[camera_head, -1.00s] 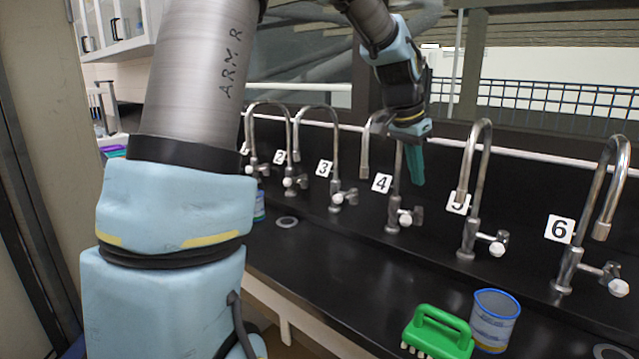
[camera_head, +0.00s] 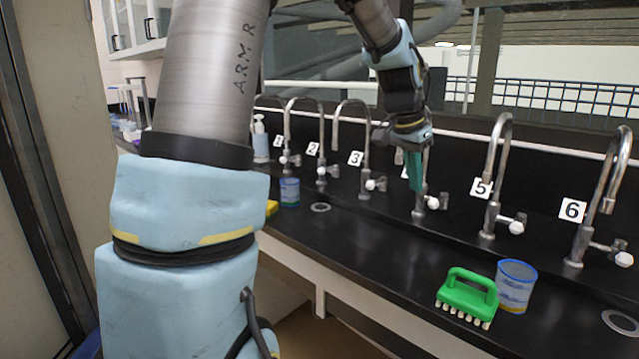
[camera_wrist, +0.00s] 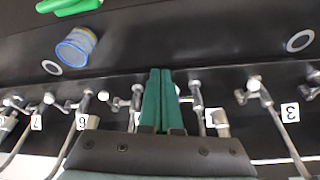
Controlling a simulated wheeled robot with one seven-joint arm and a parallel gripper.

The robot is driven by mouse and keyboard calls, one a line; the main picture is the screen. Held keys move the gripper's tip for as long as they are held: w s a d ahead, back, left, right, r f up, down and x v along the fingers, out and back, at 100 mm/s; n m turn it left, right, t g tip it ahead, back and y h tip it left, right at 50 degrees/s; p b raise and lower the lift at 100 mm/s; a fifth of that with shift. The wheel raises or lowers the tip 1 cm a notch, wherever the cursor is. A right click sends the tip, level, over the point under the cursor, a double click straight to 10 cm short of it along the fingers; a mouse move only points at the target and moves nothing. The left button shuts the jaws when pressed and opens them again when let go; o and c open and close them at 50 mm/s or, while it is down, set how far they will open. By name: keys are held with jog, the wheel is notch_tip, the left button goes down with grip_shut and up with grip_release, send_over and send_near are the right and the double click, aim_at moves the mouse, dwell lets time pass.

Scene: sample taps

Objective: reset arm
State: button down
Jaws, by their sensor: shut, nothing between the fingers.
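My gripper (camera_head: 415,170) has green fingers and hangs from my blue and grey arm in front of the fourth tap, hiding part of it and its label. In the wrist view, the gripper's two fingers (camera_wrist: 159,100) are pressed together with nothing between them. The gripper points down, above the black counter (camera_head: 350,240).
Numbered taps line the counter, such as tap 5 (camera_head: 492,180) and tap 6 (camera_head: 592,200). A green brush (camera_head: 468,296) and a blue-rimmed cup (camera_head: 516,288) stand at the right. Another cup (camera_head: 289,192) and a white bottle (camera_head: 261,140) are at the left. The counter's middle is clear.

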jog(key=s+a+f+n+y, duration=0.1)
jog(key=s+a+f+n, duration=0.2)
jog(key=a, duration=0.6)
jog(key=s+a+f+n+y, duration=0.1)
jog(key=s+a+f+n, duration=0.2)
jog(key=s+a+f, duration=0.2)
jog(key=s+a+f+n+y, duration=0.1)
jog(key=s+a+f+n, duration=0.2)
jog(key=a, duration=0.9)
jog(key=shift+s+a+f+n, duration=0.4)
jog(key=shift+s+n, duration=0.2)
jog(key=shift+s, duration=0.15)
